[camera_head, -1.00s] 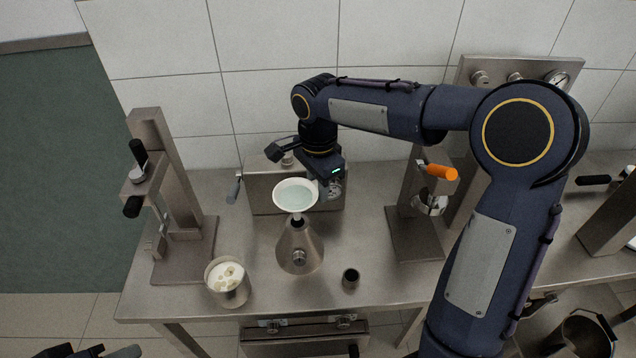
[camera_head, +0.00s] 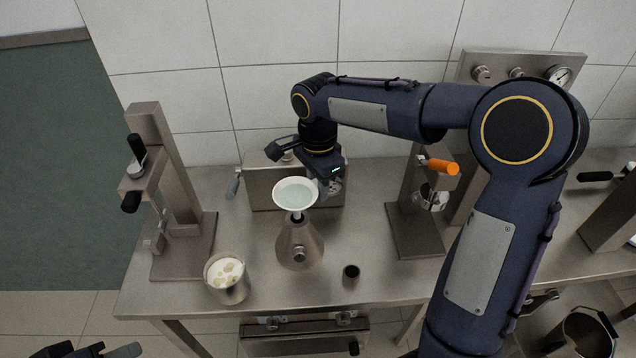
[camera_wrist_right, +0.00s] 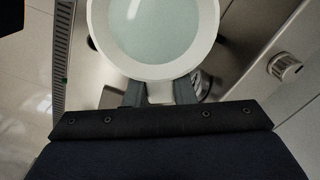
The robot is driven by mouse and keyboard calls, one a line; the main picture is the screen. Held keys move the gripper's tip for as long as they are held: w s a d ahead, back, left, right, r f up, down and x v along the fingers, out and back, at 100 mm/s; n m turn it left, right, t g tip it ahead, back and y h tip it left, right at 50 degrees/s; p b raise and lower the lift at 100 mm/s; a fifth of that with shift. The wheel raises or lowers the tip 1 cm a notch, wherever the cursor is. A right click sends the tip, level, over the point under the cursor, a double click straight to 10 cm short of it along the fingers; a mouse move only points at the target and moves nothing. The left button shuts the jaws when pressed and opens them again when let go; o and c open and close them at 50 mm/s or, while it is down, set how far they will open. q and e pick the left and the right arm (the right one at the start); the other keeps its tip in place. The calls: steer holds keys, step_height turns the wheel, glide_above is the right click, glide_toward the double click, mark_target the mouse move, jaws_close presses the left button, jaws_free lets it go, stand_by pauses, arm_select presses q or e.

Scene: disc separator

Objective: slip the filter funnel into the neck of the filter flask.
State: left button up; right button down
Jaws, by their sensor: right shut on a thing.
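The filter funnel (camera_head: 295,193) is a white-rimmed bowl with a pale blue-green inside, roughly level over the flask. My right gripper (camera_head: 325,188) is shut on it at its right side. In the right wrist view the funnel (camera_wrist_right: 153,72) sits at the fingertips of the gripper (camera_wrist_right: 160,95). The filter flask (camera_head: 299,248) is a metal cone with a side port, upright on the table. The funnel's short stem points down at the dark mouth of the neck; I cannot tell whether its tip is inside. My left gripper (camera_head: 102,352) shows only partly at the bottom left edge.
A metal beaker (camera_head: 228,281) with pale contents stands left of the flask, a small dark cup (camera_head: 351,273) to its right. A press-like stand (camera_head: 175,190) is at the left, another with an orange handle (camera_head: 442,167) at the right. A metal box (camera_head: 262,187) stands behind.

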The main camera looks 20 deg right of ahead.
steer(key=shift+f+b, duration=0.5)
steer(key=shift+f, duration=0.2)
steer(key=shift+f+b, duration=0.45)
steer(key=shift+f, duration=0.2)
steer(key=c, duration=1.1)
jaws_free()
steer(key=shift+c, duration=0.2)
step_height(320, 180, up, 8)
steer(key=shift+f, duration=0.2)
step_height(320, 180, up, 4)
steer(key=p, duration=0.3)
steer(key=shift+r+p, duration=0.25)
steer(key=shift+p, duration=0.1)
steer(key=shift+f, duration=0.1)
